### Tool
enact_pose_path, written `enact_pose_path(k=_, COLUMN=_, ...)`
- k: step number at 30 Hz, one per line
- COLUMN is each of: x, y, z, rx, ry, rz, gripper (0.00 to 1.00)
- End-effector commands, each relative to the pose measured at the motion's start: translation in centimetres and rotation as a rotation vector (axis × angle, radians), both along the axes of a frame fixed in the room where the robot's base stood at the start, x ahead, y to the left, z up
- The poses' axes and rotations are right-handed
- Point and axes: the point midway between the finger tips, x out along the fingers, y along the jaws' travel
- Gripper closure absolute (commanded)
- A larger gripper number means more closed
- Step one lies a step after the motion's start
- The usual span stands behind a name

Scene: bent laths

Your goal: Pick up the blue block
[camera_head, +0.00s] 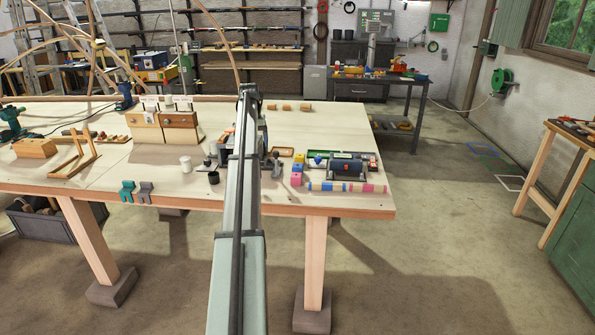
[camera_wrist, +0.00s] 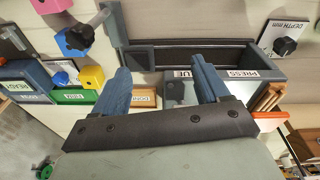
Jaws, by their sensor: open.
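My gripper (camera_wrist: 160,82) is open and empty in the wrist view. Its two dark blue fingers are spread over the near edge of a grey-blue press box (camera_wrist: 230,88) with labels.
Wooden boxes (camera_head: 180,128) stand further back. The bench top (camera_head: 340,125) is clear at the back right.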

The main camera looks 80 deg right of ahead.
Motion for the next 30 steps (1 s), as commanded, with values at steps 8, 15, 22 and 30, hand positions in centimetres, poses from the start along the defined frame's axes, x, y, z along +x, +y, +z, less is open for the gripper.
enact_pose_path(k=8, x=-12.0, y=-2.1, z=1.9, rx=0.079, ry=-0.021, rz=-0.132, gripper=0.26)
enact_pose_path(k=15, x=-16.1, y=-1.4, z=2.2, rx=0.119, ry=-0.039, rz=-0.213, gripper=0.26)
enact_pose_path(k=22, x=-16.3, y=-1.3, z=0.4, rx=0.123, ry=-0.040, rz=-0.219, gripper=0.26)
enact_pose_path(k=30, x=-16.2, y=-1.2, z=-4.1, rx=0.123, ry=-0.040, rz=-0.218, gripper=0.26)
